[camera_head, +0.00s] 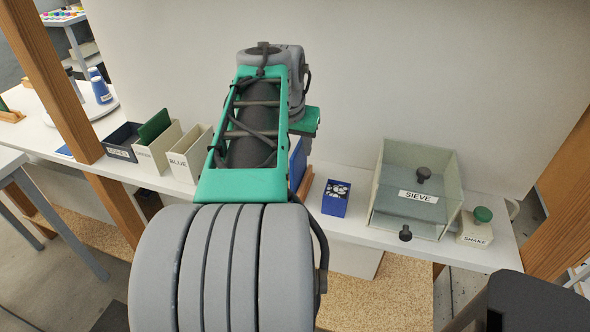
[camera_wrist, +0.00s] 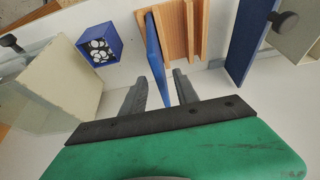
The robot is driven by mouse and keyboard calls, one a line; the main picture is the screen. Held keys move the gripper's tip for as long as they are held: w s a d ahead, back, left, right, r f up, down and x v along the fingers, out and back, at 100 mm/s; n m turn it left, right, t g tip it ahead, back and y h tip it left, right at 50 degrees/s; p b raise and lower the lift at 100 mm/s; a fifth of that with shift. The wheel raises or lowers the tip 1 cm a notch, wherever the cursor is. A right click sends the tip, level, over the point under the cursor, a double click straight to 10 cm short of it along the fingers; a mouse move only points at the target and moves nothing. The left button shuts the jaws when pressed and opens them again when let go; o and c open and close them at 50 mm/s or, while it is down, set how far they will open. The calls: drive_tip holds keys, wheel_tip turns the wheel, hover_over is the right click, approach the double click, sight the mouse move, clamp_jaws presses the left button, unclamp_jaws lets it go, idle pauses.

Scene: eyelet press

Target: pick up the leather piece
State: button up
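A thin blue sheet, apparently the leather piece (camera_wrist: 157,55), stands upright against a wooden rack in the wrist view. In the head view a strip of it (camera_head: 296,158) shows behind my arm. My gripper (camera_wrist: 160,82) is open in the wrist view, with one finger on each side of the sheet's near end. Gaps show between the sheet and the fingers, and I see no clear contact. The fingers are hidden behind my arm in the head view.
The wooden rack (camera_wrist: 183,30) is close to the right finger. A blue box with black-and-white contents (camera_head: 336,197) and the sieve (camera_head: 405,208) stand to the right on the white shelf. Labelled bins (camera_head: 157,150) stand to the left. A wall rises behind.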

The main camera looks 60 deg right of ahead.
sight(300, 157)
drive_tip(key=x, duration=0.5)
drive_tip(key=shift+d+f, duration=0.2)
drive_tip(key=shift+d, duration=0.15)
drive_tip(key=shift+w+d+f, duration=0.1)
drive_tip(key=shift+d+f, duration=0.05)
drive_tip(key=shift+f, duration=0.2)
drive_tip(key=shift+f, duration=0.25)
clamp_jaws()
idle(1.1)
